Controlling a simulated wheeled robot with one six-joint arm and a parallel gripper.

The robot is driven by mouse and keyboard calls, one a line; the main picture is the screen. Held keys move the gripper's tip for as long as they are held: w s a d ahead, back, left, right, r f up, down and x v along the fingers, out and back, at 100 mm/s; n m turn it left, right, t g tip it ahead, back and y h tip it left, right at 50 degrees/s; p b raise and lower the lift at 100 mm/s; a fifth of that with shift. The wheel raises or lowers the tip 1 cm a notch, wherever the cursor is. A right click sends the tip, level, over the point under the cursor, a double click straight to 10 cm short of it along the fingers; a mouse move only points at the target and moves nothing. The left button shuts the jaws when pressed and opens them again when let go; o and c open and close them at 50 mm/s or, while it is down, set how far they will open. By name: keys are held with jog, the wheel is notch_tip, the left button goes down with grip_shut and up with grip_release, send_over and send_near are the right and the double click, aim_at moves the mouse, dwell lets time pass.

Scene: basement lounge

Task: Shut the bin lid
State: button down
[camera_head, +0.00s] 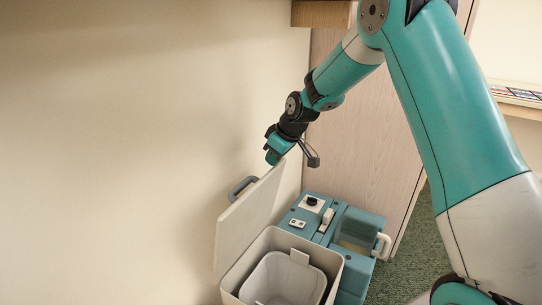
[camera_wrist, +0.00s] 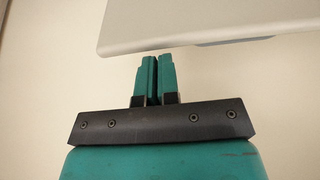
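The bin (camera_head: 288,267) is a pale box with an inner liner, low in the head view. Its lid (camera_head: 248,220) stands raised, tilted up toward the wall, with a dark grey handle (camera_head: 241,188) on its wall side. In the wrist view the lid (camera_wrist: 200,20) shows as a pale panel at the upper right, just beyond the fingertips. My gripper (camera_head: 274,154) is above the lid's upper edge. In the wrist view my gripper (camera_wrist: 157,60) has its two teal fingers close together with nothing between them. I cannot tell whether they touch the lid.
A teal and grey machine (camera_head: 325,225) with a pale handle stands right beside the bin. A wooden panel (camera_head: 365,140) rises behind it. The cream wall (camera_head: 110,150) is close on the left. Green carpet (camera_head: 423,250) shows at the right.

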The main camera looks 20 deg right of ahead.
jog(key=shift+s+a+f, duration=0.1)
jog(key=shift+s+f, duration=0.35)
jog(key=shift+f, duration=0.1)
jog(key=shift+s+d, duration=0.35)
jog(key=shift+s, duration=0.3)
jog(key=shift+s+d+f, duration=0.1)
jog(key=shift+s+d, duration=0.45)
jog(key=shift+s, duration=0.1)
jog(key=shift+s+d, duration=0.1)
jog(key=shift+s+d, duration=0.55)
jog(key=shift+s, duration=0.1)
jog(key=shift+s+d+f, duration=0.1)
jog(key=shift+s+d, duration=0.35)
jog(key=shift+s, duration=0.15)
